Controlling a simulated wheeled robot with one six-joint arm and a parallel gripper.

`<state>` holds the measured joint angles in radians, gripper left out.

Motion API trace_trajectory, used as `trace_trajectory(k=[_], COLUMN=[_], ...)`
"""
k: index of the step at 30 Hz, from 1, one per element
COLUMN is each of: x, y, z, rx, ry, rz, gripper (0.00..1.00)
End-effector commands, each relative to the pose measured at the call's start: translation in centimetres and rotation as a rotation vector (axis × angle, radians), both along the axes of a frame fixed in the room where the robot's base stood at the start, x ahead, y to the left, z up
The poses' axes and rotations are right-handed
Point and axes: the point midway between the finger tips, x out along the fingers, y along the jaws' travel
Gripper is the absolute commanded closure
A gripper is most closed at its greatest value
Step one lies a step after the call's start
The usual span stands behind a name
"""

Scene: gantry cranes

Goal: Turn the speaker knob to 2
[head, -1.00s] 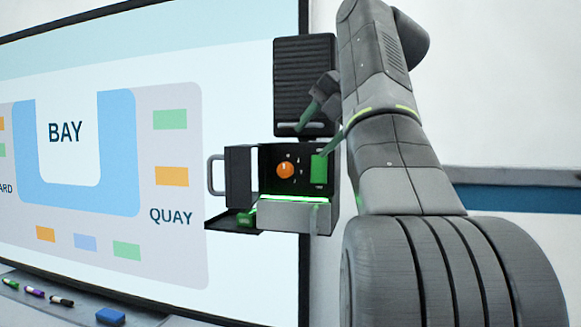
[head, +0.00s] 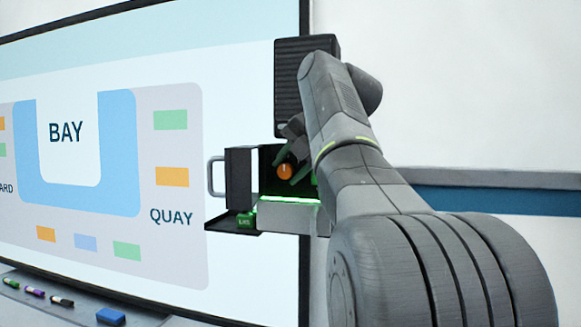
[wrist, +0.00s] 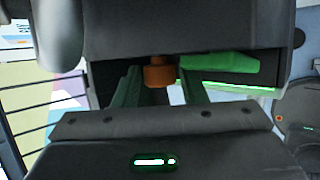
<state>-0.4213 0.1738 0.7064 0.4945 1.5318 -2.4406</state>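The orange speaker knob (head: 285,172) sits in the dark recess of the open control box. It also shows in the wrist view (wrist: 160,74), near the middle. My gripper (head: 287,163) is in front of the recess with its two green fingers apart. In the wrist view my gripper (wrist: 160,88) has one finger on each side of the knob, with a small gap visible on both sides. The marks around the knob are hidden or too small to read, so its setting cannot be told.
The box's open side door (head: 239,175) with a grey handle stands left of the recess. A lower flap (head: 232,223) holds a green item. A ribbed black panel (head: 292,75) is above. The large screen (head: 110,80) fills the left.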

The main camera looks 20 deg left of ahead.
Motion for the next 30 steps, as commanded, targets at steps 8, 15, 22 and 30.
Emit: trace_trajectory(k=[8, 15, 22, 30], x=[0.0, 0.1, 0.1, 0.1], y=[-0.1, -0.3, -0.4, -0.5], z=[-0.1, -0.9, -1.2, -0.8], rx=[0.004, 0.137, 0.294, 0.394], ry=[0.0, 0.007, 0.016, 0.023], rz=[0.0, -0.003, -0.003, -0.002], gripper=[0.93, 0.93, 0.93, 0.93])
